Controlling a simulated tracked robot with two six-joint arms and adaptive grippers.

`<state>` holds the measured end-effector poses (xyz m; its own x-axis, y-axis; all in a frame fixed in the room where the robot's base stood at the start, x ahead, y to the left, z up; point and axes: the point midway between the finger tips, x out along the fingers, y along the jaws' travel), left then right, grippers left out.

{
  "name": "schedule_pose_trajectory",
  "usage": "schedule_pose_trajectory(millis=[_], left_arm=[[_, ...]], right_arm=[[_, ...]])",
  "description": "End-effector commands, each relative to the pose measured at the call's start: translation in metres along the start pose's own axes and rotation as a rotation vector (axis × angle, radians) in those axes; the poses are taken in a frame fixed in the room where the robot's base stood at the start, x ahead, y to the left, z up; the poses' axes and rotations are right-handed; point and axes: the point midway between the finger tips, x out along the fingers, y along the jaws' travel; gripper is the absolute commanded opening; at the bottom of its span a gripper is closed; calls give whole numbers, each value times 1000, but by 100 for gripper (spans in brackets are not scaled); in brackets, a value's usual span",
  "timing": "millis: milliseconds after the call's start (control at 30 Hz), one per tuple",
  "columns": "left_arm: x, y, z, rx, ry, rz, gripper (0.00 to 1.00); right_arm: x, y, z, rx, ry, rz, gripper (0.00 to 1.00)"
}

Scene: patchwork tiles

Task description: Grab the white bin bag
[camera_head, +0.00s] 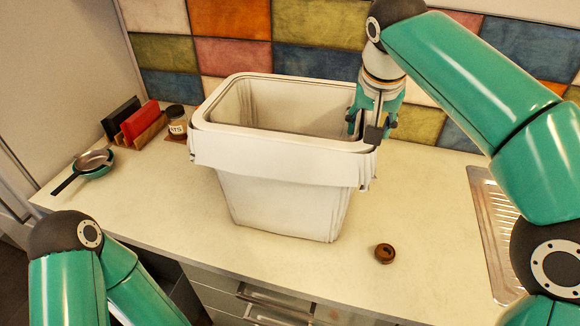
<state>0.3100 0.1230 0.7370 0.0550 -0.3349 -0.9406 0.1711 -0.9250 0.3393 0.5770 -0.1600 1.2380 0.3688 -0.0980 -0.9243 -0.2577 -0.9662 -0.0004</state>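The white bin bag (275,163) lines a white bin standing upright on the counter. Its edge is folded over the rim and hangs down as a band around the outside. My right gripper (373,134) points down at the right end of the bin's rim, with its fingertips at the bag's folded edge. I cannot tell whether the fingers are closed on the bag. My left arm's links show at the bottom left, but its gripper is out of view.
A pan (94,164) sits at the left of the counter, near a wooden rack (146,131) with red and dark boards and a small jar (176,121). A brown round lid (384,253) lies at the front right. A metal sink drainer (497,235) is at the right.

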Motion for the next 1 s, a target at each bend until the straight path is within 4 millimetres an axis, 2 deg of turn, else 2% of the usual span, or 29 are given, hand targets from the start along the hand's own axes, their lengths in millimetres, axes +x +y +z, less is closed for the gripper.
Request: schedule_pose_trajectory(millis=[533,867,1000], left_arm=[[1,0,0,0,0,0,40],[1,0,0,0,0,0,40],[1,0,0,0,0,0,40]], right_arm=[[3,1,1,2,0,1,54],[3,1,1,2,0,1,0],[3,1,1,1,0,1,0]])
